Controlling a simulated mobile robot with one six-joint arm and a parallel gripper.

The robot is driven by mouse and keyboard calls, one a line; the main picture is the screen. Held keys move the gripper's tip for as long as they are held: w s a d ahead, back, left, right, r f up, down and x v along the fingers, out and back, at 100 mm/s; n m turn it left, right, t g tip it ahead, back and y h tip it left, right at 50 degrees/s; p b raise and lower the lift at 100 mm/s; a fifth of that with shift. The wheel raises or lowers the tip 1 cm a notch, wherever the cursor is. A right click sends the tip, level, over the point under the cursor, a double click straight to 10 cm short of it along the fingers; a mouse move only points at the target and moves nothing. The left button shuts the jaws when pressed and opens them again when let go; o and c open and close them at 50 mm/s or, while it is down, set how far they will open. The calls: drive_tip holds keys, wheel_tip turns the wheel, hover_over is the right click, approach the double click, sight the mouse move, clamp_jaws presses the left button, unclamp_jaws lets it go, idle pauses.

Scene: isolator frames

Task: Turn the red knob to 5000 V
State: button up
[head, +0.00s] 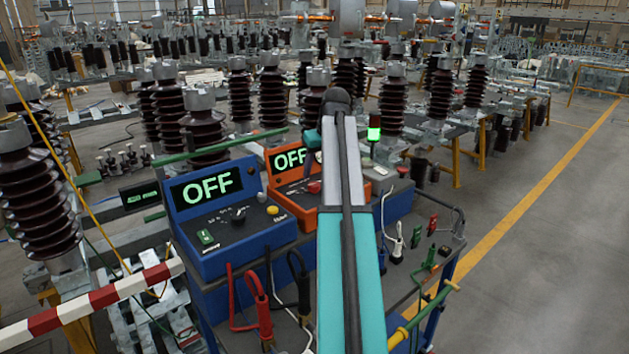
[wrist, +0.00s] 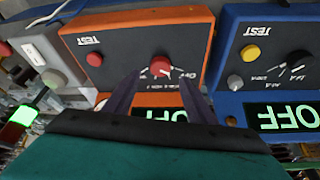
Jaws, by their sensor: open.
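The orange box (wrist: 190,20) fills the middle of the wrist view, which shows the panel upside down. Its red knob (wrist: 161,66) has a white pointer mark and a printed scale around it. My gripper (wrist: 158,77) is open, with one dark finger on either side of the knob in the picture. I cannot tell whether the fingertips touch the panel; the knob is not gripped. In the head view the orange box (head: 279,163) stands behind my arm, its display reads OFF, and a red knob (head: 314,187) shows just left of the arm.
A red button (wrist: 94,59) sits beside the knob on the orange panel. A blue box (head: 240,255) with an OFF display, a black knob and a yellow button stands at the left. Cables and clips lie on the cart. A green lamp (head: 374,134) stands behind.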

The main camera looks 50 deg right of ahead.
sight(314, 184)
drive_tip(key=shift+p+x, duration=0.5)
drive_tip(key=shift+x, duration=2.65)
drive_tip(key=shift+s, duration=0.1)
drive_tip(key=c, duration=1.1)
drive_tip(key=shift+o, duration=0.3)
